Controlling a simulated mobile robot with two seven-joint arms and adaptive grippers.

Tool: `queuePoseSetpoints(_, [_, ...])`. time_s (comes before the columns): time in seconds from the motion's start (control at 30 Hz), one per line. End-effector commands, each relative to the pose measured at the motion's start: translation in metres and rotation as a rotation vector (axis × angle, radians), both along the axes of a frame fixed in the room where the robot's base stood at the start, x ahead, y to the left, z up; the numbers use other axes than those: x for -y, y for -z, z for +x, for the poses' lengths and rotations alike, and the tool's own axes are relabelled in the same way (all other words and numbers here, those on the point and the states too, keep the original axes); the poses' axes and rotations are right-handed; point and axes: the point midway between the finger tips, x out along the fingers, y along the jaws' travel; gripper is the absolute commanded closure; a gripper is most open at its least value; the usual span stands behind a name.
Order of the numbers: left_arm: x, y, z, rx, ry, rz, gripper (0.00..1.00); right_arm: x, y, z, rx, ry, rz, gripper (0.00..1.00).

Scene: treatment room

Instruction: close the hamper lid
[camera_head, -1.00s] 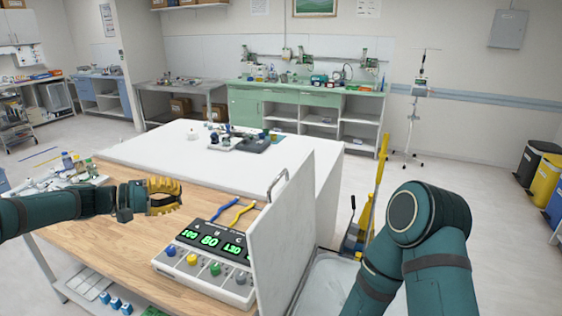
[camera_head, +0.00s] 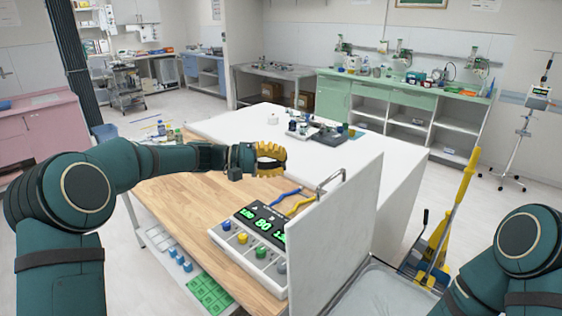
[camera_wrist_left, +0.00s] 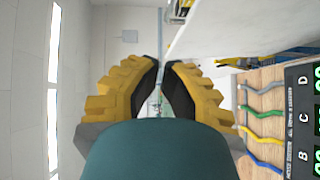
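The hamper lid (camera_head: 338,236) is a pale flat panel standing upright, open, along the right side of the wooden worktop. A metal bar handle (camera_head: 331,177) is at its upper edge. The hamper (camera_head: 385,296) opens to the right of the lid, partly cut off at the bottom. My left gripper (camera_head: 284,157), with yellow ribbed fingers, is to the left of the lid, above the worktop and apart from the handle. The left wrist view shows its fingertips (camera_wrist_left: 162,63) a narrow gap apart with nothing between them. My right gripper is out of view.
A control box with green digits (camera_head: 250,240) sits on the wooden worktop (camera_head: 185,215), close left of the lid. Blue and yellow cables (camera_head: 298,205) lie behind it. A white table (camera_head: 235,125) stands beyond. A yellow mop set (camera_head: 440,240) is behind the hamper.

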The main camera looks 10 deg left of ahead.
Motion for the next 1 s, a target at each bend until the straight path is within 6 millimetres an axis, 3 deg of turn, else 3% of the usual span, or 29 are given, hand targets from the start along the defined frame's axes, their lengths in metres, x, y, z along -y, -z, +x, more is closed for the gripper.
queuePoseSetpoints(0.33, [0.069,0.006,0.012,-0.001,0.005,0.000,1.00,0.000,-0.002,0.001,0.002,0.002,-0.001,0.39])
queuePoseSetpoints(0.43, [0.080,0.008,0.002,-0.003,0.004,0.001,1.00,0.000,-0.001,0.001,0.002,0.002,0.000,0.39])
queuePoseSetpoints(0.7, [0.096,0.010,-0.009,-0.002,0.002,0.001,1.00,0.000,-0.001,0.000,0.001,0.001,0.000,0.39])
queuePoseSetpoints(1.0, [0.097,0.010,-0.010,-0.001,0.001,0.001,1.00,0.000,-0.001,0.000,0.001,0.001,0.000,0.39])
